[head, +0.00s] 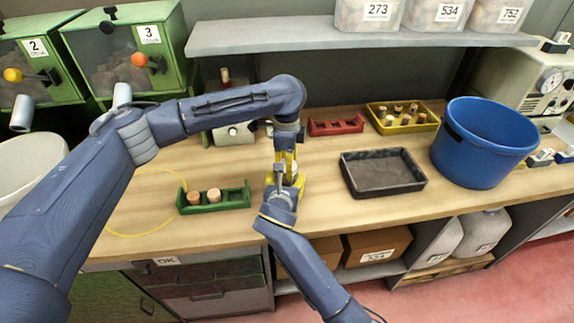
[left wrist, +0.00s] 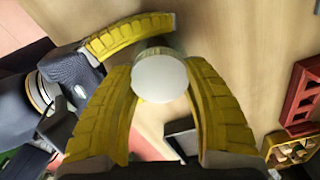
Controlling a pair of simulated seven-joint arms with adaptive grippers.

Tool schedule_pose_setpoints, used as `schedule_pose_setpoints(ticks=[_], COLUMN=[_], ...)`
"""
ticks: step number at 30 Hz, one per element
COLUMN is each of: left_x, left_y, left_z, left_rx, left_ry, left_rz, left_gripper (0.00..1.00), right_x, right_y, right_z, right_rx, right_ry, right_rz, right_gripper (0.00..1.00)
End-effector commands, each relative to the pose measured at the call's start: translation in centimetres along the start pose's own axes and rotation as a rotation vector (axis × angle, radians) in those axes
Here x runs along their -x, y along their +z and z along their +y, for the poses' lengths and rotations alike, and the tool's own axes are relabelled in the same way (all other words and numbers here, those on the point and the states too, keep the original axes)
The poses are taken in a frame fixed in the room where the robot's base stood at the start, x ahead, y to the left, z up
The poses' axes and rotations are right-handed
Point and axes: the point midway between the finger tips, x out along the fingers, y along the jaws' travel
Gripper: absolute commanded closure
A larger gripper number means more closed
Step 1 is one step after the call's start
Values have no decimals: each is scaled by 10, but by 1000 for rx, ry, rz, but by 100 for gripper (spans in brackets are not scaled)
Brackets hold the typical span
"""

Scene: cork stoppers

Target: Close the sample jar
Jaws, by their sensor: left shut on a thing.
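The yellow fingers of my left gripper (left wrist: 165,85) are closed around a round, smooth, pale grey-white thing (left wrist: 160,78). Only its flat end and a little of its side show, so I cannot tell whether it is the sample jar or its lid. In the head view my left gripper (head: 284,165) points down over the middle of the bench, and the held thing is hidden. My right arm comes up from the bottom, and its gripper (head: 281,180) meets the left one in the picture; its fingers are not clear. A green rack (head: 240,196) left of the grippers holds two corks (head: 203,197).
A black tray (head: 382,186) and a blue bucket (head: 485,145) stand to the right. A red rack (head: 335,124) and a yellow tray (head: 376,118) with several corks are behind. A thin yellow loop (head: 135,234) lies at the left. Bare wood (head: 330,205) shows right of the grippers.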

Motion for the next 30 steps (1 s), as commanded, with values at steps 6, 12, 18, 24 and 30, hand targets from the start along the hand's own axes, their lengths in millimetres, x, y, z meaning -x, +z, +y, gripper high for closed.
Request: schedule_pose_setpoints(ticks=[6,12,18,24,30], left_x=[-2,-2,-2,-1,8], left_y=[6,7,5,3,3], left_z=[-2,-3,-2,-1,-2], left_rx=[-34,-31,-32,-33,-34], left_ry=[-3,-4,-2,-2,-4], left_rz=[-12,-13,-10,-7,-6], left_gripper=[86,48,28,28,28], right_x=[-1,-1,-1,0,0], right_y=[2,2,2,1,1], right_z=[-4,-5,-3,-2,-2], right_rx=[1,2,2,2,2], right_ry=[-10,-11,-8,-6,-4], right_rz=[-4,-4,-4,-3,-3], right_gripper=[100,100,100,100,100])
